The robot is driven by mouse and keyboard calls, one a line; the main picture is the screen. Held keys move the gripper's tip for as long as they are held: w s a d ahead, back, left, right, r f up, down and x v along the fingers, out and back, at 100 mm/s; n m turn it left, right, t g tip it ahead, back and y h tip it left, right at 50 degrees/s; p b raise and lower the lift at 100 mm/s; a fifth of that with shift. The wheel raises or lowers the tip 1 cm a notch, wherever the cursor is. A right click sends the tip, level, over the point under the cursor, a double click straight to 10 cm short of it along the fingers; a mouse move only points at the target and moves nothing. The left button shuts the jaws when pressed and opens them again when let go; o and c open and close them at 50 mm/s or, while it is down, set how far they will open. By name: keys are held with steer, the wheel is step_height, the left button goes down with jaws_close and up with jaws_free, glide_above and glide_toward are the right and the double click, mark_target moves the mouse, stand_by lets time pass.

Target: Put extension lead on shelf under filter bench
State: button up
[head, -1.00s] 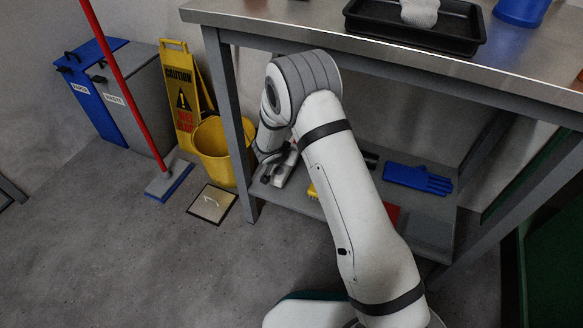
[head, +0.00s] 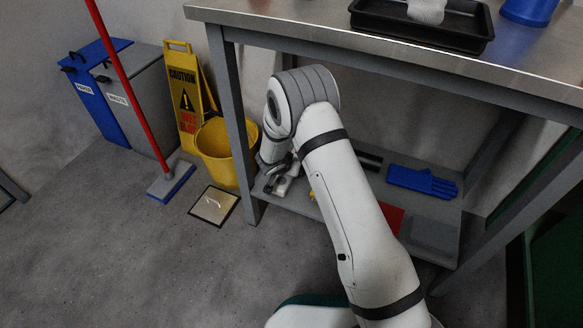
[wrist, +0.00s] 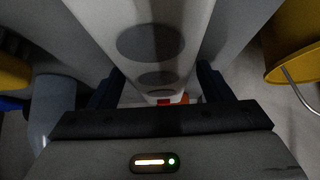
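The extension lead (wrist: 155,55) is a white bar with dark round sockets and a small red switch near its end. In the wrist view it runs from the top edge down between the fingers of my gripper (wrist: 160,88). The fingers stand apart, one on each side, with a narrow gap to the lead. In the head view my gripper (head: 278,165) is low at the left end of the shelf (head: 335,213) under the bench, and the white lead (head: 284,186) shows just below it. My arm hides part of the shelf.
A blue glove (head: 422,182), a red item (head: 392,216) and a grey box (head: 432,237) lie on the shelf. The bench leg (head: 238,120) stands left of my wrist. A yellow bucket (head: 218,155) and caution sign (head: 184,98) are beyond it. A black tray (head: 420,30) sits on top.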

steer(key=shift+r, duration=0.15)
steer(key=shift+s+a+r, duration=0.1)
steer(key=shift+s+r, duration=0.05)
steer(key=shift+r, duration=0.2)
steer(key=p+v, duration=0.3)
steer(key=v, duration=0.8)
steer(key=shift+s+r, duration=0.1)
steer(key=shift+s, duration=0.05)
steer(key=s+d+r+g+h, duration=0.1)
steer(key=s+d+r+g, duration=0.1)
steer(key=s+d+r, duration=0.5)
steer(key=s+d+r+g+h, duration=0.1)
steer(key=s+d+r+g, duration=0.1)
steer(key=d+r, duration=0.95)
steer(key=s+d+r+n+g+y, duration=0.1)
steer(key=s+d+r+n+y, duration=0.1)
steer(key=s, duration=0.7)
steer(key=s+d+r+n+g+y, duration=0.1)
steer(key=s+d+r+n+y, duration=0.1)
steer(key=s, duration=0.7)
steer(key=shift+s+d+r+y, duration=0.3)
steer(key=shift+s+d+r, duration=0.05)
steer(key=shift+d+r, duration=0.15)
steer(key=shift+w, duration=0.1)
